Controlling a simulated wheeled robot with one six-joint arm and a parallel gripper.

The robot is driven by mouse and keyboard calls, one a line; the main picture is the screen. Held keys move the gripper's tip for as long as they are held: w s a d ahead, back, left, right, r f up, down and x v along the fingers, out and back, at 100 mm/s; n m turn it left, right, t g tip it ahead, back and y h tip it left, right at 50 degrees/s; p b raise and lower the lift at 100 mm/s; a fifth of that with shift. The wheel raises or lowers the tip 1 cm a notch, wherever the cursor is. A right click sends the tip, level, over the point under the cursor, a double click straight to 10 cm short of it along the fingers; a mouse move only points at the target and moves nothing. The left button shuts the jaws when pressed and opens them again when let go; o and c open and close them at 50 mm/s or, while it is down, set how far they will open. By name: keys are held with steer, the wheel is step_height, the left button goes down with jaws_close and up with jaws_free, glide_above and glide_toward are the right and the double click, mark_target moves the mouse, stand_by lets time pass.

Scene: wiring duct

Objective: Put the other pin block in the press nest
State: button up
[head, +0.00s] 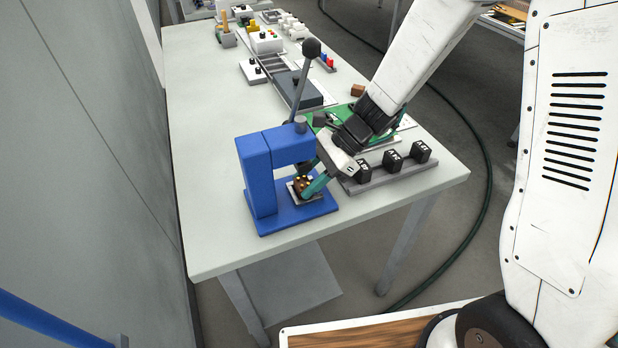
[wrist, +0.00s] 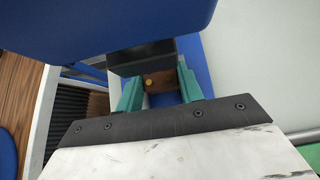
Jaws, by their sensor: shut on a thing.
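The blue press (head: 257,175) stands at the near end of the table, its black-knobbed lever raised. My gripper (head: 308,185) reaches under the press head from the right, with teal fingers shut on a brown pin block (head: 301,182) with yellow pins. The block is at the pale nest plate (head: 317,197) on the press base; I cannot tell whether it is fully seated. In the wrist view, the brown block (wrist: 165,88) shows between the two teal fingers (wrist: 160,84), one yellow pin visible. The press head hides part of this view.
A grey rail with several black blocks (head: 392,160) lies right of the press. A small brown block (head: 357,90) sits farther back. A green thing (head: 404,122) is partly behind my wrist. A dark grey duct part (head: 297,90) lies behind the press. The table's left side is clear.

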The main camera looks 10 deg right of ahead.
steer(key=o, duration=1.1)
steer(key=shift+s+f, duration=0.3)
steer(key=shift+f, duration=0.35)
steer(key=shift+r, duration=0.3)
steer(key=v, duration=1.2)
steer(key=shift+w+a+r, duration=0.1)
steer(key=shift+w+r, duration=0.3)
steer(key=shift+r, duration=0.15)
steer(key=shift+s+d+r+n+t+h, duration=0.65)
steer(key=shift+s+d+r+n+h, duration=1.25)
steer(key=shift+s, duration=1.75)
steer(key=shift+s+d+r+n+t+h, duration=0.6)
steer(key=shift+s+d+r+n+h, duration=0.55)
steer(key=shift+s+d+r+n, duration=1.55)
steer(key=shift+s+d+r+n+t+h, duration=0.8)
steer(key=shift+s+d+n+h, duration=0.8)
steer(key=shift+s+n, duration=2.1)
steer(key=shift+s+r+m, duration=0.1)
steer(key=shift+s+m, duration=0.8)
